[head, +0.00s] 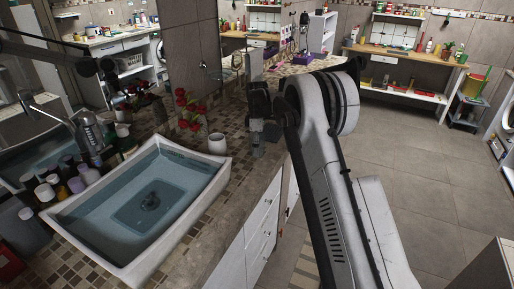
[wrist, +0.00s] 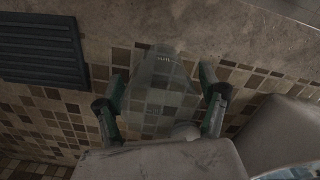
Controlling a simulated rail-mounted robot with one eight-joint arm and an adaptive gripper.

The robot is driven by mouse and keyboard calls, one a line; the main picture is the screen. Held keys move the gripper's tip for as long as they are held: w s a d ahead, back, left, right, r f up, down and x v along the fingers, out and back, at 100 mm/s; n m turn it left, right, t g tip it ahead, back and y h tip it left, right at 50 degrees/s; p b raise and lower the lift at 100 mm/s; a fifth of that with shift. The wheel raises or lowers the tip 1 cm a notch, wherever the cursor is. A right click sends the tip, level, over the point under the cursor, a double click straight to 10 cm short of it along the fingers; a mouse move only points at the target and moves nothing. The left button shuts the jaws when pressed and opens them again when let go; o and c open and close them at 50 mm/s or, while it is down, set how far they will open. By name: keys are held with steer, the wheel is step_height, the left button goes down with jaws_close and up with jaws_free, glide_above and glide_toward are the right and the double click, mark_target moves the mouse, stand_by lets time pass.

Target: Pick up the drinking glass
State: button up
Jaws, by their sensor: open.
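The drinking glass (wrist: 160,100) is clear and see-through, with tiles showing through it in the wrist view. It lies between the two green-and-black fingers of my gripper (wrist: 163,80), one on each side. The fingers are spread open; whether either touches the glass I cannot tell. In the head view my gripper (head: 257,122) points down over the tiled counter at the right of the sink. The glass (head: 258,148) shows faintly below it there, partly hidden by the gripper.
A white sink (head: 210,189) fills the left of the counter (head: 215,243). A white cup (head: 217,143) and red flowers (head: 188,110) stand left of my gripper. Several bottles (head: 62,186) stand left of the sink. A dark ribbed panel (wrist: 40,50) shows in the wrist view.

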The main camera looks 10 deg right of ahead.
steer(key=shift+c, duration=0.3)
steer(key=c, duration=1.4)
steer(key=shift+o, duration=0.2)
